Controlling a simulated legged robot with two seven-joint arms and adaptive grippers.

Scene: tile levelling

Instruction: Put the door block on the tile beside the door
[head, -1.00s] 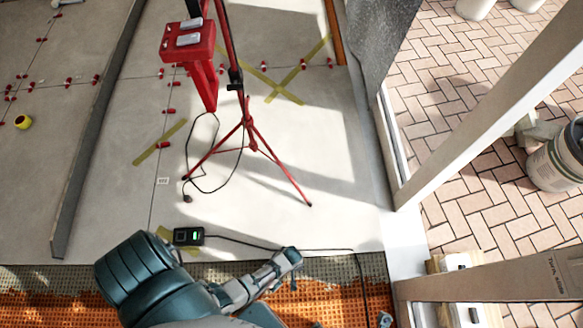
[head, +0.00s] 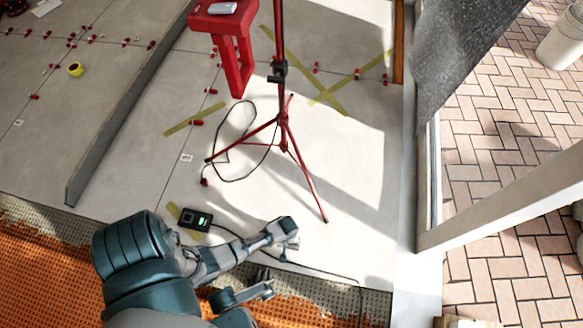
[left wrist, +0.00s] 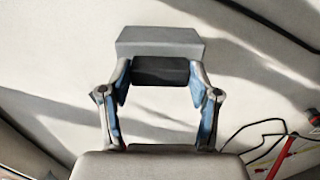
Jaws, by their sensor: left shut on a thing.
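The door block (left wrist: 158,42) is a grey block with a pale face and a dark face below it in the left wrist view. My left gripper (left wrist: 160,76) is shut on it, with the block between the blue-padded fingertips. Pale tile floor shows beyond it. In the head view my left arm comes in from the bottom left and reaches over the front edge of the tile (head: 345,238). I cannot make out the block there. The doorway is at the right, with a pale diagonal beam (head: 500,195). My right gripper is not clearly in view.
A red tripod (head: 307,180) stands on the tile, with a looped black cable beside it. A small black device (head: 195,219) with a green display lies near my arm. A long grey bar (head: 125,105) lies at left. Brick paving (head: 515,262) lies beyond the doorway.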

